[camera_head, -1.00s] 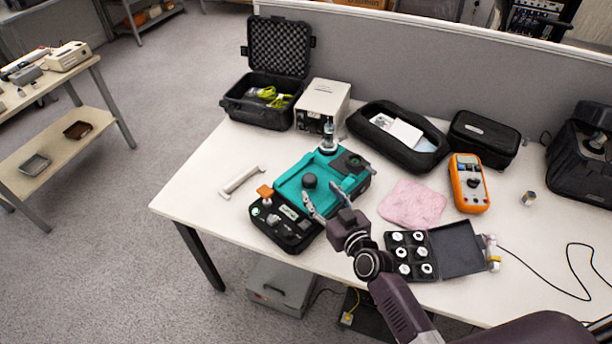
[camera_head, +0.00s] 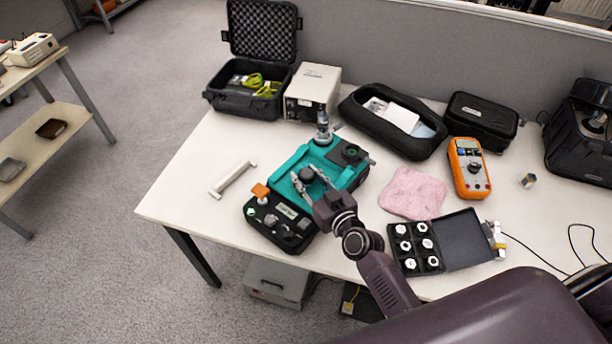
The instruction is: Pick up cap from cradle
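A dark round cap (camera_head: 307,173) sits in the teal cradle (camera_head: 346,178) of the device on the table. My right gripper (camera_head: 307,177) reaches in from the lower right, its two fingers apart, one on each side of the cap. I cannot tell whether the fingers touch the cap. My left gripper is not in view.
A black tray (camera_head: 282,232) with small parts adjoins the cradle at its front. A white handle (camera_head: 233,178) lies to the left. A pink cloth (camera_head: 413,193), an orange multimeter (camera_head: 469,168) and an open black case (camera_head: 464,240) of white hex parts lie to the right.

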